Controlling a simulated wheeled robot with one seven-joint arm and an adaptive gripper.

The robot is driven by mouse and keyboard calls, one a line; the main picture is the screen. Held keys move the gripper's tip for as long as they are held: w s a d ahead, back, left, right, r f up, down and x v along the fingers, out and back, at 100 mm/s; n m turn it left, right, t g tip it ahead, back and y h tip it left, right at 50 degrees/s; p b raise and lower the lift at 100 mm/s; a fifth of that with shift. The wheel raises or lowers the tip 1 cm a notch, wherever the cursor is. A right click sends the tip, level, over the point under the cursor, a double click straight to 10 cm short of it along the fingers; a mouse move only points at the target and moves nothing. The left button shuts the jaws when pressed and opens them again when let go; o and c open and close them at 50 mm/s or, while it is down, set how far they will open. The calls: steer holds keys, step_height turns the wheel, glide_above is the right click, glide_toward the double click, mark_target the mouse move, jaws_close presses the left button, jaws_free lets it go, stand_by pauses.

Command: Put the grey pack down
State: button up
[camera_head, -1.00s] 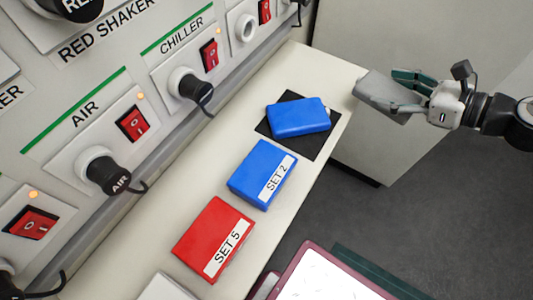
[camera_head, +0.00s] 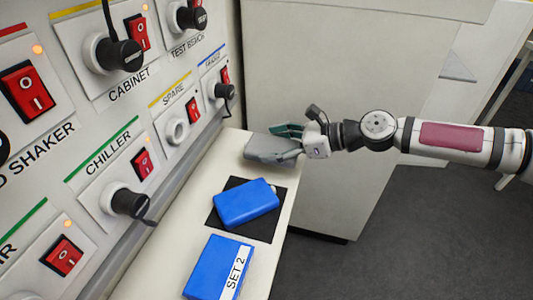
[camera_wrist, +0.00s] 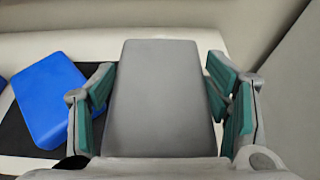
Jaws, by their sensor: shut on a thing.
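The grey pack (camera_head: 266,148) is at the far end of the white ledge, beyond the black mat (camera_head: 262,226). I cannot tell whether its underside touches the ledge. My gripper (camera_head: 289,143) comes from the right and is shut on the pack. In the wrist view the grey pack (camera_wrist: 165,95) lies flat between the green-padded fingers of my gripper (camera_wrist: 160,100). The pack's near end is hidden by the gripper's body.
A blue pack (camera_head: 246,202) lies on the black mat, just nearer than the grey pack. A blue box labelled SET 2 (camera_head: 212,266) lies nearer still. A panel with sockets and red switches (camera_head: 143,163) rises on the left. A pale cabinet (camera_head: 330,90) stands behind the ledge.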

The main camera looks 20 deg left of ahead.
mark_target(269, 151)
steer(key=shift+w+a+f, duration=0.1)
steer(key=shift+w+a, duration=0.15)
steer(key=shift+a, duration=0.4)
steer(key=shift+w+a+f, duration=0.1)
steer(key=shift+w+a, duration=0.15)
steer(key=shift+a, duration=0.35)
steer(key=shift+f+b, duration=0.6)
steer(key=shift+f, duration=1)
steer(key=shift+f, duration=0.15)
steer(key=o, duration=1.4)
steer(key=shift+c, duration=0.2)
steer(key=shift+d+r, duration=0.2)
steer(key=shift+d, duration=0.1)
steer(key=p+v, duration=0.1)
steer(key=v, duration=1)
steer(key=shift+d+r+p, duration=0.15)
steer(key=shift+p, duration=0.2)
